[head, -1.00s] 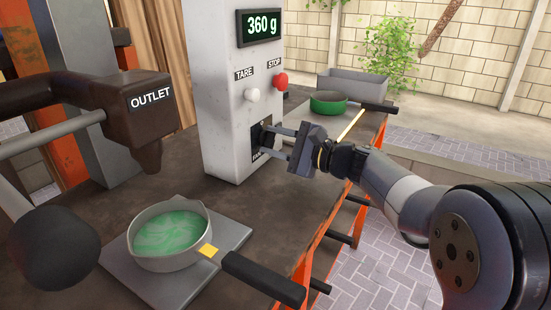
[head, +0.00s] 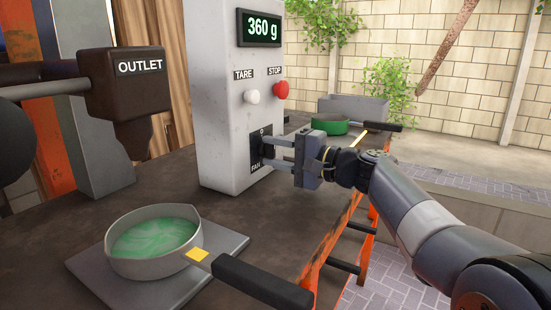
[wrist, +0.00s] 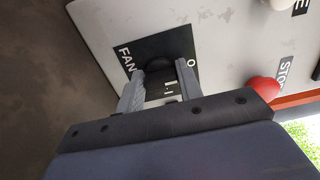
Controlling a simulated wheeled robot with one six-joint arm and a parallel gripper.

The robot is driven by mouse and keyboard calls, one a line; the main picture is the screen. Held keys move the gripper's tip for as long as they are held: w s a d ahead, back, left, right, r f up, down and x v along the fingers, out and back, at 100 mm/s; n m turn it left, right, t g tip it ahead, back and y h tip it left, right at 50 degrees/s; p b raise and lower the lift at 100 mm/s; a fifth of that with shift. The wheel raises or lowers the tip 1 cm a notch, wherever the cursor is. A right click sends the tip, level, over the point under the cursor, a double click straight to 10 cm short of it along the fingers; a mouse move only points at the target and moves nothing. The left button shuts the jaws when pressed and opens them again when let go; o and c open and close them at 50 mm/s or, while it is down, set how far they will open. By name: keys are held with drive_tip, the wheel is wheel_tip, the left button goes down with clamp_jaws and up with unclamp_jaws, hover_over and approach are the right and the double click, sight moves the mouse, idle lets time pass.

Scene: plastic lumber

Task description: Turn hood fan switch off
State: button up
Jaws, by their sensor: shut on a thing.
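The fan switch (head: 255,151) is a black panel with a "FAN" label, low on the front of a grey-white control box (head: 222,110). In the wrist view, its dark plate (wrist: 148,52) shows the "FAN" lettering and the marks "O" and "I". My gripper (head: 269,152) reaches the panel from the right, its two pale fingers pointing at it. In the wrist view, the fingers of my gripper (wrist: 161,75) stand on either side of the dark switch knob and are shut on it. The fingers partly hide the knob, and I cannot tell its exact setting.
A white TARE button (head: 252,97) and a red STOP button (head: 281,90) sit above the switch, under a display (head: 260,28) reading 360 g. A pan (head: 113,262) of green liquid stands on a plate at the front left. A green pan (head: 329,124) lies behind my gripper.

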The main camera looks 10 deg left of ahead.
idle(0.4)
drive_tip(key=o, duration=1)
drive_tip(key=p+v, duration=0.2)
drive_tip(key=v, duration=0.8)
drive_tip(key=shift+s+d, duration=0.2)
drive_tip(key=shift+d, duration=0.15)
